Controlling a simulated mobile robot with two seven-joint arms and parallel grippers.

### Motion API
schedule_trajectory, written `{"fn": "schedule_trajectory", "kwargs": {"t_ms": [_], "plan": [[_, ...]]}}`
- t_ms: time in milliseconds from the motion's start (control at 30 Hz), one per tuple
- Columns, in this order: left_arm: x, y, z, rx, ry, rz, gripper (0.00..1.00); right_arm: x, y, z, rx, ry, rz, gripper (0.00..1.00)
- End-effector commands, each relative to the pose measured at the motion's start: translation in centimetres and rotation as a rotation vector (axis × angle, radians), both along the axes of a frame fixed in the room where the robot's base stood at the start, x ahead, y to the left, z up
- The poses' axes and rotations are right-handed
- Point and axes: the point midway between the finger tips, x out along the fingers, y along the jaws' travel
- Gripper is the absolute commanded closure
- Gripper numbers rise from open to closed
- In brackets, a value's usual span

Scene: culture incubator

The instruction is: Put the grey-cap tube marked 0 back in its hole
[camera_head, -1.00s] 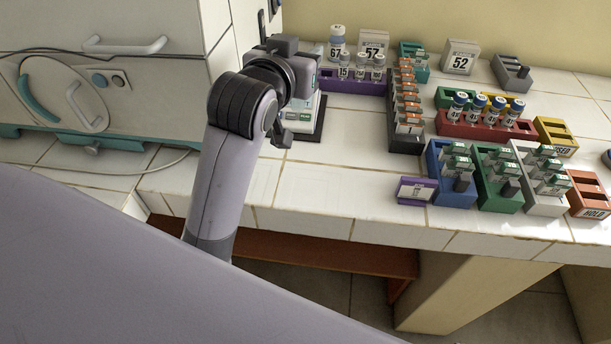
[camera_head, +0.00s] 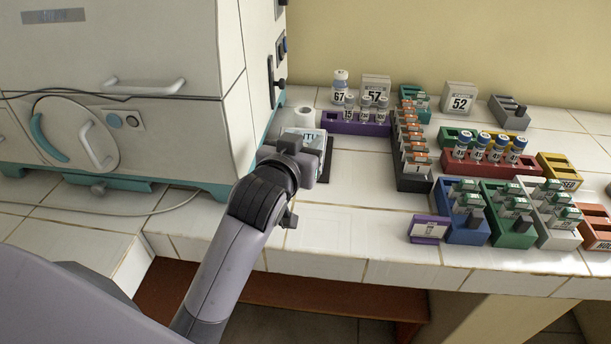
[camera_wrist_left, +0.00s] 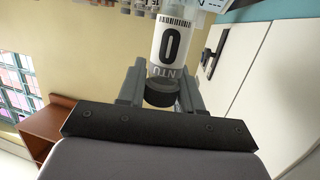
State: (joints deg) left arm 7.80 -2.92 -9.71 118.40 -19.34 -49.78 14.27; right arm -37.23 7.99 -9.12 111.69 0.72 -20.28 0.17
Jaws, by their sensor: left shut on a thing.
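My left gripper (camera_wrist_left: 163,88) is shut on a clear tube (camera_wrist_left: 174,45) marked with a large black 0. The dark grey cap (camera_wrist_left: 160,93) sits between the fingers, close to the palm, and the tube's body points away from the palm. My right gripper is not in view.
A dark rack (camera_head: 413,183) of orange-marked items is to the right, with several coloured racks beyond. The white incubator (camera_head: 120,90) is at left. Tiles right of the black pad are clear.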

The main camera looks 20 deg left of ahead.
Motion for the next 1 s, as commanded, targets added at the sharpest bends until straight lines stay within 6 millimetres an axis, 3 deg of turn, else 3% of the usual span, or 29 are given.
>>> {"fn": "schedule_trajectory", "kwargs": {"t_ms": [33,267,500,967,1000], "plan": [[0.0,0.0,-1.1,0.001,0.003,0.001,0.95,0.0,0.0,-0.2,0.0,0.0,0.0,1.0],[0.0,0.0,-3.1,-0.001,0.0,0.001,0.95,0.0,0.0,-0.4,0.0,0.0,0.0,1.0],[0.0,0.0,-6.5,0.0,0.001,0.001,0.95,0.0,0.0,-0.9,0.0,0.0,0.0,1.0],[0.0,0.0,-7.3,-0.001,-0.002,0.0,0.95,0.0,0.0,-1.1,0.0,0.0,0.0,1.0],[0.0,0.0,-7.2,-0.001,-0.002,0.0,0.52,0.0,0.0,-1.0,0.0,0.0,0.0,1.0]]}}
